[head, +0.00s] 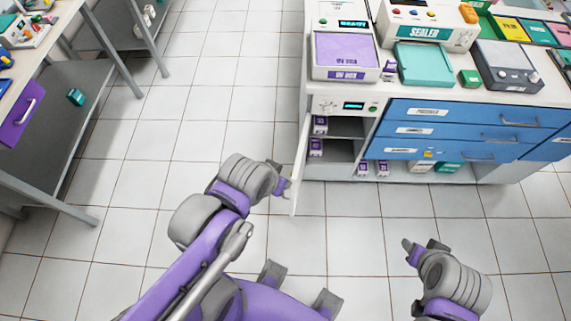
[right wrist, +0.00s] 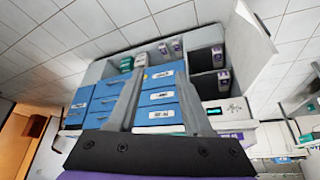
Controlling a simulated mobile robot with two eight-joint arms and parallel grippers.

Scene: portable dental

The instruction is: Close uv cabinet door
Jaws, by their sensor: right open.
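The UV cabinet (head: 340,148) is the left end compartment of the counter, below a small display panel. Its white door (head: 299,175) stands open, seen nearly edge-on at the compartment's left side and reaching toward me. In the right wrist view the scene is upside down and the open door (right wrist: 246,48) shows at upper right. My left gripper (head: 284,181) is just left of the door's outer part; contact cannot be told, nor whether its fingers are open. My right gripper (head: 425,247) is open and empty over the floor, in front of the counter.
Small purple-labelled boxes (head: 316,147) sit on the cabinet's shelves. Blue drawers (head: 440,132) to the right are shut. A purple-lidded box (head: 346,52) and a teal tray (head: 425,63) are on the counter. The tiled floor (head: 200,110) is clear between the counter and the left tables.

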